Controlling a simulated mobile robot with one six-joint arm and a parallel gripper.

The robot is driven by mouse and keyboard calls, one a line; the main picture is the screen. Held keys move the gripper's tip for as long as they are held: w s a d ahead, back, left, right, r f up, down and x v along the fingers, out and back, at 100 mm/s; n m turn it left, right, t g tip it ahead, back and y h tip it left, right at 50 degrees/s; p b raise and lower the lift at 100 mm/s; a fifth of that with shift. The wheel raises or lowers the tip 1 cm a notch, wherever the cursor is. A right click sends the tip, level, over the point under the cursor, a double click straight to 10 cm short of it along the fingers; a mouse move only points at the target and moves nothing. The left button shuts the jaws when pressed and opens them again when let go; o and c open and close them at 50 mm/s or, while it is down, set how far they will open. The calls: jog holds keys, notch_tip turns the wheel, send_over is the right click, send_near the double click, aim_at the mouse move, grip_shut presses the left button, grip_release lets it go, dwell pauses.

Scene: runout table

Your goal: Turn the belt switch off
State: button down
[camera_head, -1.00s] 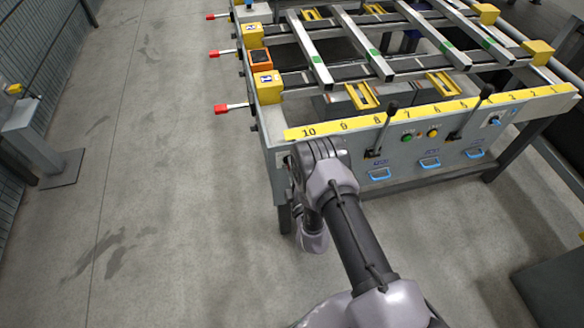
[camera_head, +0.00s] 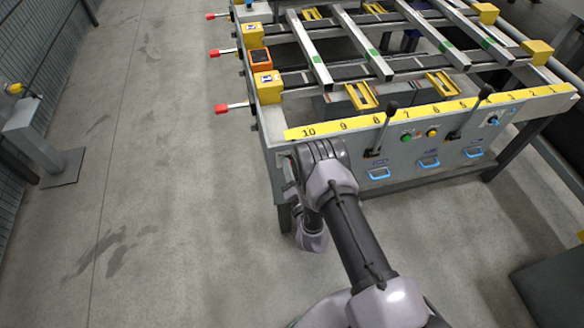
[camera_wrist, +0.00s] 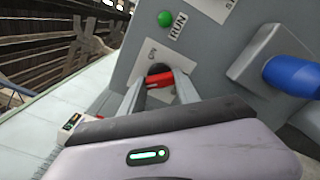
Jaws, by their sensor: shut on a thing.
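The belt switch, a red handle (camera_wrist: 160,79) in a dark round mount, sits on a grey panel (camera_wrist: 215,75) in the wrist view. An "ON" label is right beside it. A green light (camera_wrist: 165,18) next to a "RUN" label is near the top. My gripper (camera_wrist: 160,86) has its two fingers around the red handle and is shut on it. Part of the switch is hidden by the fingers. In the head view, my arm hangs at the near left corner of the runout table (camera_head: 335,133); the gripper and the switch are hidden there.
A grey box with a blue knob (camera_wrist: 291,75) stands just right of the switch. In the head view, black levers (camera_head: 384,128), blue handles (camera_head: 379,174) and buttons line the table's front. Red-tipped levers (camera_head: 232,107) stick out on its left. The floor to the left is mostly clear.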

jog(key=shift+w+r+n, duration=0.1)
jog(key=shift+r+n, duration=0.05)
jog(key=shift+n, duration=0.45)
jog(key=c, duration=0.9)
grip_release()
jog(key=shift+a, duration=0.1)
